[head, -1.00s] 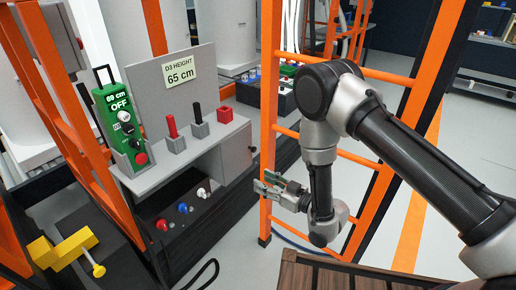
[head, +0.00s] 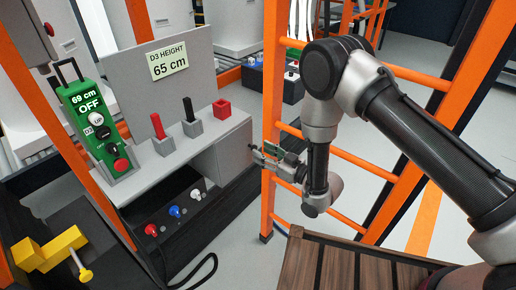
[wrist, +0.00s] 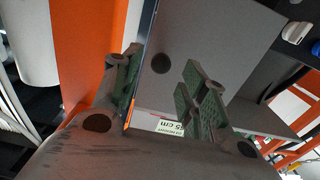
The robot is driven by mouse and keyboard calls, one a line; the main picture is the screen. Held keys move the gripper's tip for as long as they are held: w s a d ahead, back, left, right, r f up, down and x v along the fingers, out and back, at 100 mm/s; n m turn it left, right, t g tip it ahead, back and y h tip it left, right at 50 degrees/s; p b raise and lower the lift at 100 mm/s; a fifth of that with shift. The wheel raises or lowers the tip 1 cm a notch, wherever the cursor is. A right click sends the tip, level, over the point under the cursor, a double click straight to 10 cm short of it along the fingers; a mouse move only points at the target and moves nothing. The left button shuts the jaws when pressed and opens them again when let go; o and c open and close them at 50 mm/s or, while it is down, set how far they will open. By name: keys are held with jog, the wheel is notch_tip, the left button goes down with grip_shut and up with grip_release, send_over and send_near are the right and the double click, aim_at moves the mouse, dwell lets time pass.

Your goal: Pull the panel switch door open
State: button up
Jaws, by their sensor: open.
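The panel (head: 150,185) is a grey cabinet on the left in the head view, with a shelf of handles and a row of knobs below. A plain grey face (head: 230,150) at its right end may be the switch door; I cannot tell for sure. My gripper (head: 268,158) is open beside that end. In the wrist view, my gripper (wrist: 158,88) has its two green-padded fingers apart. A flat grey plate (wrist: 210,40) with a dark round spot shows behind and between them, its edge near the left finger. Contact cannot be told.
A green control box reading OFF (head: 95,125) sits on the shelf. A yellow valve handle (head: 50,250) is at lower left. A wooden slatted platform (head: 340,262) lies at the bottom.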

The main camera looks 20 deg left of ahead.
aim_at(240, 156)
jog(key=shift+x, duration=1.7)
grip_shut()
